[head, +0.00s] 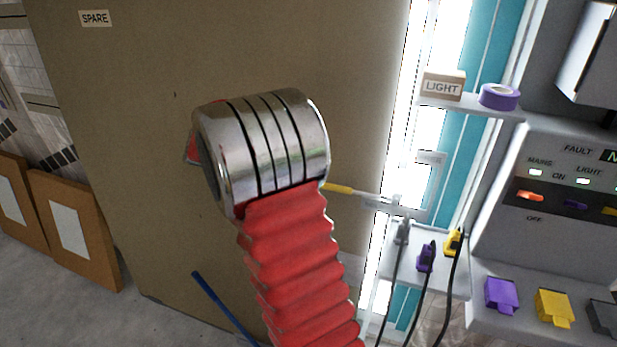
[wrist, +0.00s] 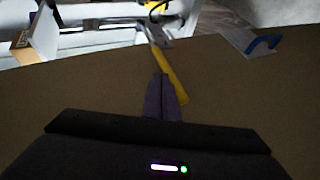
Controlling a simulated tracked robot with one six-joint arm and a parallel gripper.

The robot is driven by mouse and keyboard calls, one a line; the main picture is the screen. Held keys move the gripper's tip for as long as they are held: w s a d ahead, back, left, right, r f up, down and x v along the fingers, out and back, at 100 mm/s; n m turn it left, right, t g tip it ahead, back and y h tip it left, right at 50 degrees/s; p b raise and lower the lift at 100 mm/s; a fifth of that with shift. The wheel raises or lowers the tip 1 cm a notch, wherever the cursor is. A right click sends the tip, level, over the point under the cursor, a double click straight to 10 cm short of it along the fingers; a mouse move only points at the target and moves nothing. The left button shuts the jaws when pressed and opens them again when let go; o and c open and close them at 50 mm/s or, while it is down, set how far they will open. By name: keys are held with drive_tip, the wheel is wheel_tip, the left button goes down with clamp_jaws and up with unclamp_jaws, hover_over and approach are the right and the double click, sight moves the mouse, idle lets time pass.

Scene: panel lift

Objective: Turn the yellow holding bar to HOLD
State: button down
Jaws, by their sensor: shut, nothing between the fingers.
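The yellow holding bar (head: 338,188) shows in the head view just right of my metal wrist, its near end hidden behind it. Its grey rod runs right, slightly downward, to a bracket (head: 400,206) by the panel's right edge. In the wrist view the yellow bar (wrist: 172,76) slants across the brown panel (wrist: 90,85). My gripper (wrist: 161,77) is shut and empty, its fingertips beside or over the bar's left side. I cannot tell whether they touch it. In the head view my gripper is hidden behind my arm. No HOLD mark is legible.
The big brown panel (head: 120,130) labelled SPARE fills the left and middle. Right of it are a shelf with a LIGHT box (head: 443,85) and purple tape (head: 498,96), plugs with hanging cables (head: 425,257), and a switch console (head: 560,200).

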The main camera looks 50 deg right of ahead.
drive_tip(key=w+a+r, duration=0.5)
drive_tip(key=a+r, duration=0.2)
drive_tip(key=shift+w+a+r, duration=0.15)
drive_tip(key=shift+w+a, duration=0.05)
drive_tip(key=shift+a, duration=0.2)
idle(0.4)
